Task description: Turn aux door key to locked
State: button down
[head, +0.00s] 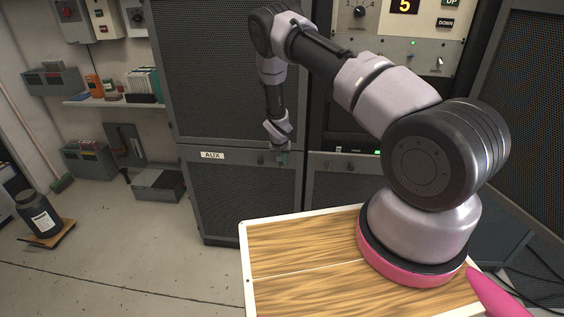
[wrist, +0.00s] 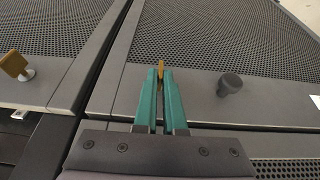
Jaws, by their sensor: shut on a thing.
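The AUX label (head: 212,155) marks the grey panel above the lower mesh door (head: 228,203) of the tall rack. The brass aux door key (wrist: 161,67) shows as a thin edge-on strip at the tips of my gripper (wrist: 160,76). The green fingers are close together, shut on the key. Most of the key and its lock is hidden by the fingers. In the head view my gripper (head: 283,155) is at the right end of the AUX panel, and the key cannot be made out there. The key's lock markings are not visible.
A dark round knob (wrist: 229,84) stands out right of the key in the wrist view. A second brass key (wrist: 16,65) sits on the neighbouring rack panel at the left. A wooden tabletop (head: 300,285) is under my arm. Open floor lies at the left.

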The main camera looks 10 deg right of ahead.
jog(key=c, duration=1)
grip_release()
jog(key=v, duration=1)
jog(key=shift+r, duration=0.35)
